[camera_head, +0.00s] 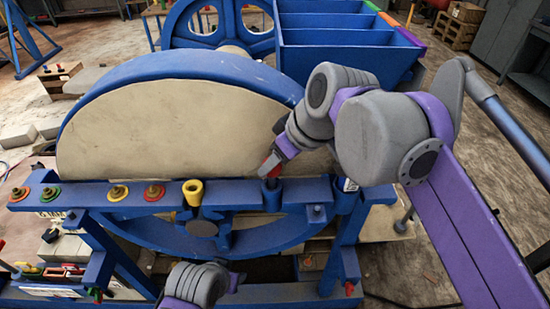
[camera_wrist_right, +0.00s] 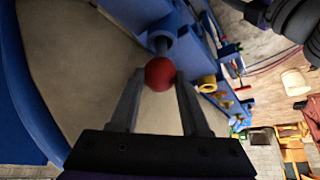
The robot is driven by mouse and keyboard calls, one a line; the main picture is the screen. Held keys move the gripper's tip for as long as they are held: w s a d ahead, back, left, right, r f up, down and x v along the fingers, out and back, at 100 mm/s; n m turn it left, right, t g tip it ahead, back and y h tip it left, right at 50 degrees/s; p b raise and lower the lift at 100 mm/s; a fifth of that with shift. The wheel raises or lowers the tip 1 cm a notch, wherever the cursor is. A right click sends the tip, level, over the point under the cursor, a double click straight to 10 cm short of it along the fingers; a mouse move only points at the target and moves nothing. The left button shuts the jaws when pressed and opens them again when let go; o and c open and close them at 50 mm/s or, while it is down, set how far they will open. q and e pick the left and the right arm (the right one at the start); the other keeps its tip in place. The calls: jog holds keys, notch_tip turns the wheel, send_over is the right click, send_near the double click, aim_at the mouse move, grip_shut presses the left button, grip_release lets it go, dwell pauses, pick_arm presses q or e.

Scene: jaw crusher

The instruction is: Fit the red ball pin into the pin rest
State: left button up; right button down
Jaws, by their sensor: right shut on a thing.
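The red ball pin shows its red ball (camera_wrist_right: 160,74) between the fingertips of my right gripper (camera_wrist_right: 157,85) in the wrist view. In the head view the right gripper (camera_head: 270,166) is shut on the ball, over the blue rail, with the dark shank (camera_head: 271,184) pointing down. The shank lines up with a blue cup (camera_head: 271,201) on the rail, which also shows in the wrist view (camera_wrist_right: 161,33). I cannot tell how deep the tip sits in it, nor for certain that this cup is the pin rest. My left gripper (camera_head: 236,281) is low at the front; its jaw opening is unclear.
A yellow cup (camera_head: 193,192) and several colored washers with brass knobs (camera_head: 154,192) stand along the blue rail (camera_head: 232,191). A second blue cup (camera_head: 345,196) is to the right. The large beige-faced wheel (camera_head: 170,130) rises close behind the rail. A blue compartment bin (camera_head: 345,35) stands behind.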

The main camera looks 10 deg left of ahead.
jog(key=shift+f+b, duration=0.65)
jog(key=shift+f, duration=0.8)
jog(key=shift+c, duration=1.5)
grip_release()
jog(key=shift+r, duration=0.1)
jog(key=v, duration=1)
jog(key=shift+s+d+r+p, duration=0.15)
jog(key=shift+d+r+p, duration=0.1)
jog(key=shift+p, duration=0.15)
